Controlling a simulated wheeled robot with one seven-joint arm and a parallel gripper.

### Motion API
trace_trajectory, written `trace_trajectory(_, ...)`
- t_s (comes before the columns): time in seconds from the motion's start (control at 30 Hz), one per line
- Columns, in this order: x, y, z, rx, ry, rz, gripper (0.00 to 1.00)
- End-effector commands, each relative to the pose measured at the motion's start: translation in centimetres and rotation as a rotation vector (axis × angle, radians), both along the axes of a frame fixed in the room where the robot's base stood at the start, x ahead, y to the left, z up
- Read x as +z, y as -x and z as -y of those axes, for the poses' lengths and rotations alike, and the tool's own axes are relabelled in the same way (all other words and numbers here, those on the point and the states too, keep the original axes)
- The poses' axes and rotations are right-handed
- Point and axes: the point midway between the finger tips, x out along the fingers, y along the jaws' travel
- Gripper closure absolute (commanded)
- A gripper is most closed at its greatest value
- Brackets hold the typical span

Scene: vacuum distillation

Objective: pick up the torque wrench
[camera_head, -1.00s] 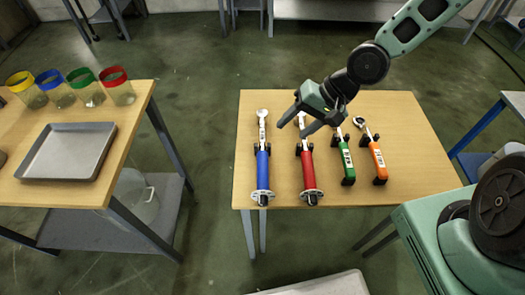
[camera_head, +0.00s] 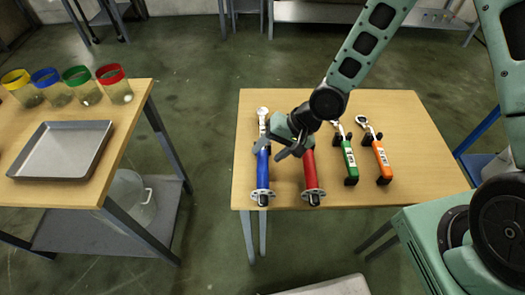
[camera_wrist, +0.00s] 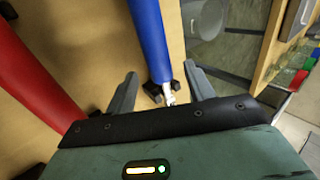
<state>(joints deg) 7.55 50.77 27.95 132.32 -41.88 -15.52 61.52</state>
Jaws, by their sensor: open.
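Torque wrenches lie side by side on the wooden table (camera_head: 420,180): blue (camera_head: 263,174), red (camera_head: 311,172), green (camera_head: 349,158) and orange (camera_head: 382,158). They rest on small black supports. My gripper (camera_head: 269,151) is over the upper part of the blue wrench's handle, hiding part of the red wrench's upper end. In the wrist view, my gripper (camera_wrist: 160,70) is open, with one finger on each side of the line of the blue wrench (camera_wrist: 150,35). The blue wrench's silver shaft shows between the fingers. The red wrench (camera_wrist: 35,70) is just left of the left finger.
A second wooden table at the left holds a grey metal tray (camera_head: 65,150) and jars with yellow, blue, green and red (camera_head: 112,84) rims. A metal bucket (camera_head: 130,195) stands on its lower shelf. Floor lies open between the tables.

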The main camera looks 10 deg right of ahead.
Motion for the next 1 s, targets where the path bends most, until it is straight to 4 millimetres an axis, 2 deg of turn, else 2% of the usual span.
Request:
trace_trajectory(0.17,-1.7,-0.2,-1.1,0.001,0.001,0.0,0.47)
trace_trajectory(0.47,-1.9,-0.3,-1.2,0.0,0.0,0.002,0.47)
trace_trajectory(0.6,-1.9,-0.3,-1.2,-0.001,0.0,0.002,0.86)
trace_trajectory(0.67,-1.9,-0.3,-1.2,-0.001,0.0,0.002,1.0)
trace_trajectory(1.0,-1.3,-0.4,-1.2,-0.001,-0.001,0.004,1.0)
